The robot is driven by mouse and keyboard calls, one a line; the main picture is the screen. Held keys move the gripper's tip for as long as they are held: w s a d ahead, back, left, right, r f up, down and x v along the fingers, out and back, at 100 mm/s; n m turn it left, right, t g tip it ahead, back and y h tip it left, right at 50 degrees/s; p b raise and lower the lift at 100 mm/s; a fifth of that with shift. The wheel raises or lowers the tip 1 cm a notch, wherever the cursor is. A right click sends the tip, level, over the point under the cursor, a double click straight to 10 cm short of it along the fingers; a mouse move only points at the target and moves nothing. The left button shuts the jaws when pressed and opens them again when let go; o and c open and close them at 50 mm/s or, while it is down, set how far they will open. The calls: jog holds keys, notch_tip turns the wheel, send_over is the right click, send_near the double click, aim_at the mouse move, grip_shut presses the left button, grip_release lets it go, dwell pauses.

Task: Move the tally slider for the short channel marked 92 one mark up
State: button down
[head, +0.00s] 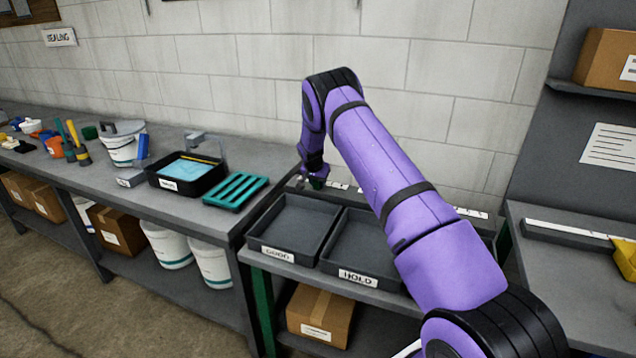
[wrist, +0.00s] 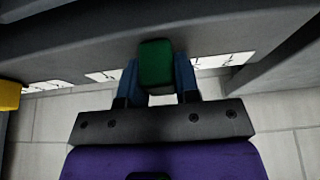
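A green slider block (wrist: 156,62) stands on the dark tally rail (wrist: 70,55) in the wrist view. My gripper (wrist: 157,72) has its two blue fingers on either side of the block, and they appear to press against its sides. White label strips with small dark marks show along the rail, one to the right of the block (wrist: 224,60) and one to its left (wrist: 109,75). I cannot read the number 92 on any of them. In the head view my gripper (head: 312,178) is at the rail behind the trays, with a bit of green at its tips; my arm hides part of the rail.
Two dark trays, marked GOOD (head: 290,222) and HOLD (head: 352,268), sit in front of the rail. A teal rack (head: 235,190) and a black water basin (head: 187,172) stand on the left bench. A yellow piece (wrist: 9,95) is at the wrist view's left edge.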

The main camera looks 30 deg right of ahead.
aim_at(329, 188)
jog(key=shift+s+d, duration=0.65)
jog(key=shift+s, duration=0.15)
jog(key=shift+s+d, duration=0.6)
jog(key=shift+s, duration=0.2)
jog(key=c, duration=0.8)
grip_release()
jog(key=shift+c, duration=0.2)
jog(key=v, duration=1.1)
